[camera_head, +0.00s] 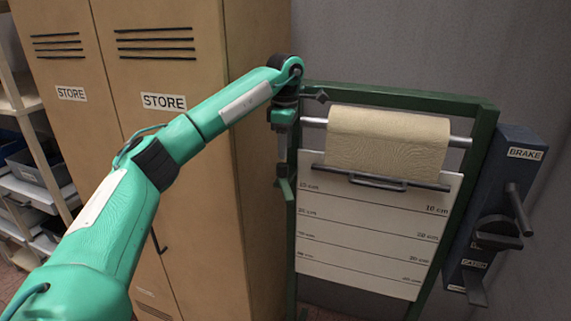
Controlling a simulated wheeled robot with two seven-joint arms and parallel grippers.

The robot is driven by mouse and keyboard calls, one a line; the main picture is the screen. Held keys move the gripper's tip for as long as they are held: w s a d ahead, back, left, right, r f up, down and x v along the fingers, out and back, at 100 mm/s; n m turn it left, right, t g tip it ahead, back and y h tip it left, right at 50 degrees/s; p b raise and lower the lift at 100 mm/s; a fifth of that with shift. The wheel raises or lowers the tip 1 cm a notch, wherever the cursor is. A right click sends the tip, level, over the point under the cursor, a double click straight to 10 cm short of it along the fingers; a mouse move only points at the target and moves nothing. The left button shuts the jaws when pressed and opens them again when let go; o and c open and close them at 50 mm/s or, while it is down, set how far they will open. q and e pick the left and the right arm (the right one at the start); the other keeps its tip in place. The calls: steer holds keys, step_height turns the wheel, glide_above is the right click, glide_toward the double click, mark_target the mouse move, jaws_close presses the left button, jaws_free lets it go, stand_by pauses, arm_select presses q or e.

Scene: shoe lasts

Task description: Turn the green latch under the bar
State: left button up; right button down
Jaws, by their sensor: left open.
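A small green latch (287,188) appears to sit on the left post of the green frame, below the left end of the metal bar (315,122). My left gripper (282,170) comes down from my teal arm and points downward in front of that post. Its jaws are open, and its tips are just above the latch. I cannot tell whether they touch it. Part of the latch is hard to make out against the gripper and post. My right gripper is not in view.
The green frame (400,96) carries a tan paper roll (388,140) above a white board (360,228) with cm marks. A blue BRAKE panel (523,178) with dark levers stands right. Tan STORE lockers (180,75) stand close on the left, beside a shelf (35,190).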

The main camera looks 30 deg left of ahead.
mark_target(285, 165)
arm_select(q)
steer(key=f, duration=0.1)
steer(key=f+p, duration=0.1)
steer(key=f, duration=0.1)
steer(key=shift+s, duration=0.3)
step_height(285, 165, down, 2)
steer(key=shift+f+p, duration=0.1)
steer(key=shift+p, duration=0.3)
steer(key=shift+f, duration=0.7)
jaws_close()
steer(key=shift+w, duration=0.1)
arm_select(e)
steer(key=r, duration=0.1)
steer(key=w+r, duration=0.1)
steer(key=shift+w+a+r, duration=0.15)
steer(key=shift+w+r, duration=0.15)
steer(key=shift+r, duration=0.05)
